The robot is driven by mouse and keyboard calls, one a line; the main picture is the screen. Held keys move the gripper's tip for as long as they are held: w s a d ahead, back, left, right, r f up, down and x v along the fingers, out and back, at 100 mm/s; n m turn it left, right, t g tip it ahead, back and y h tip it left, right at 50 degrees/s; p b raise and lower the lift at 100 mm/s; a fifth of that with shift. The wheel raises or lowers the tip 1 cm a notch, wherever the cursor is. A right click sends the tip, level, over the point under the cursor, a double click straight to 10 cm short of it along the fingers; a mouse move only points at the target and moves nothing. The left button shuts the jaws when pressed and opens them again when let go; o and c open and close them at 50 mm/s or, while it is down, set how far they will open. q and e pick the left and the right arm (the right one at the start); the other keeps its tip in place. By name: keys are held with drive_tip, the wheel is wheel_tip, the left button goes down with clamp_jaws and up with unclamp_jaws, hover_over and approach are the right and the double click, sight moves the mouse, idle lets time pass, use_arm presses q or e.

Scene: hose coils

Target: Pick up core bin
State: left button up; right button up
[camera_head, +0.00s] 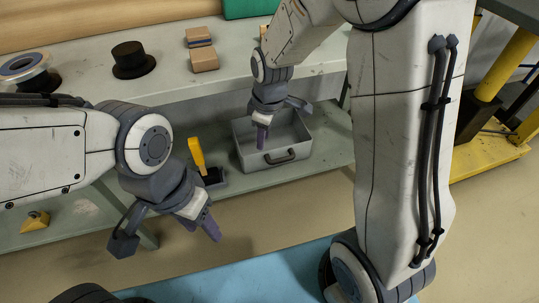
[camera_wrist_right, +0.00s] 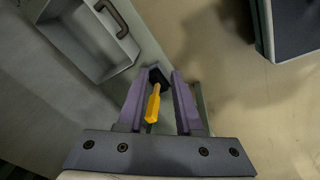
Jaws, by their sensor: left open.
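The core bin is likely the open grey bin (camera_head: 252,162) with a dark handle on its front, standing on the lower shelf. It also shows at the upper left of the right wrist view (camera_wrist_right: 72,42), and it looks empty. My right gripper (camera_head: 262,136) overlaps the bin's left part in the head view; its height above it is hard to judge. In the right wrist view its purple fingers (camera_wrist_right: 158,105) are apart, with nothing gripped. My left gripper (camera_head: 208,222) is open and empty, in front of the shelf, left of the bin.
A yellow-handled tool with a dark base (camera_head: 198,155) stands left of the bin; it shows between the right fingers in the wrist view, apparently beyond them. The bench top (camera_head: 95,60) above carries a spool (camera_head: 24,68), a black cylinder (camera_head: 131,60) and small boxes (camera_head: 203,58).

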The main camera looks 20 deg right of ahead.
drive_tip(key=w+d+f+n+b, duration=0.1)
drive_tip(key=w+d+f+b, duration=0.3)
drive_tip(key=f, duration=0.5)
drive_tip(key=w+d+f+b, duration=0.2)
drive_tip(key=d+f+b, duration=0.3)
drive_tip(key=f, duration=0.4)
drive_tip(key=n+b, duration=0.1)
drive_tip(key=n, duration=0.5)
hover_over(280, 159)
drive_tip(key=s, duration=0.1)
drive_tip(key=shift+h, duration=0.3)
wheel_tip(280, 159, down, 6)
drive_tip(key=shift+d+r, duration=0.15)
drive_tip(key=shift+r, duration=0.1)
drive_tip(key=f+b, duration=0.1)
drive_tip(key=f, duration=0.2)
drive_tip(key=w+f+b, duration=0.1)
drive_tip(key=f, duration=0.1)
drive_tip(key=shift+b, duration=0.35)
drive_tip(key=f+b, duration=0.2)
drive_tip(key=f, duration=0.1)
drive_tip(key=f+b, duration=0.1)
drive_tip(key=f, duration=0.1)
drive_tip(key=shift+w+b, duration=0.35)
drive_tip(key=shift+b, duration=0.05)
use_arm(q)
wheel_tip(280, 159, down, 19)
use_arm(e)
drive_tip(key=shift+r, duration=0.1)
clamp_jaws()
